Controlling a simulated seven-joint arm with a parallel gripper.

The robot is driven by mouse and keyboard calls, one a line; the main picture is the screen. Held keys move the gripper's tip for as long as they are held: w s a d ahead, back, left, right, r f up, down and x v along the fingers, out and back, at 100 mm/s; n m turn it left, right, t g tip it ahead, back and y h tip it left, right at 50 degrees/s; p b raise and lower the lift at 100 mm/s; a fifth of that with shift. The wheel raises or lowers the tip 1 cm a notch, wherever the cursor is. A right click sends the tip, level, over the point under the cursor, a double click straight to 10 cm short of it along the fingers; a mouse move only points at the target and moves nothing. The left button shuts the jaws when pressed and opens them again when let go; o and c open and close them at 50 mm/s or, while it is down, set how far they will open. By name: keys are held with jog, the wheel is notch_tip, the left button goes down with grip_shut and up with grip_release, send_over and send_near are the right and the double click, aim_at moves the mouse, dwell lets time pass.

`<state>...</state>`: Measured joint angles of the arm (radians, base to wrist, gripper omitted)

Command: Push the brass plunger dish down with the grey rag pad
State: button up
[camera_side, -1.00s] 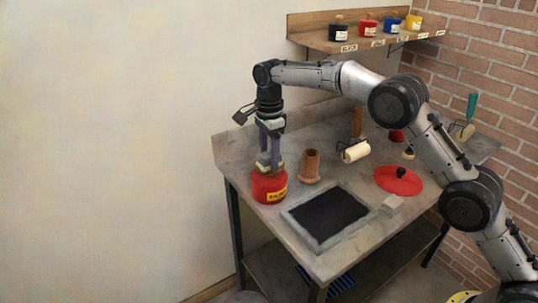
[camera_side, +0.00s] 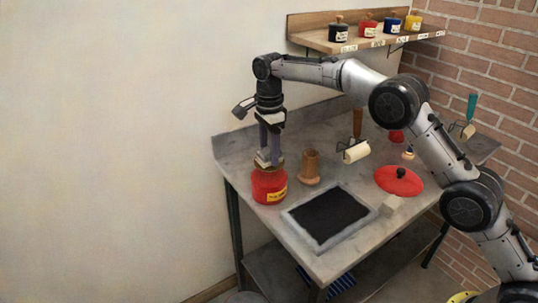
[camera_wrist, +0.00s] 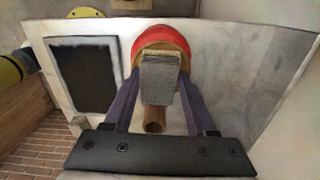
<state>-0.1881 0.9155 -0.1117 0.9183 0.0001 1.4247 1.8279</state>
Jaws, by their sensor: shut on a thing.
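The grey rag pad (camera_wrist: 159,80) is a block clamped between the purple fingers of my gripper (camera_side: 268,162), which is shut on it. My gripper points straight down over a red can (camera_side: 269,187) with a yellow label at the table's left. The brass plunger dish (camera_side: 277,165) tops the can; its rim also shows around the far end of the pad in the wrist view (camera_wrist: 184,54). The pad is right over the dish and looks to be at it; the pad hides the dish's middle, so I cannot tell if they touch.
A wooden cup (camera_side: 310,168) stands close to the can's right. A framed black slab (camera_side: 328,217), a red lid (camera_side: 399,181), a grey block (camera_side: 391,205) and a roller (camera_side: 356,152) are also on the table (camera_side: 239,153). Several small pots sit on the wall shelf (camera_side: 318,39).

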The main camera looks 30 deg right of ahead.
aim_at(269, 149)
jog(key=shift+r, duration=2.65)
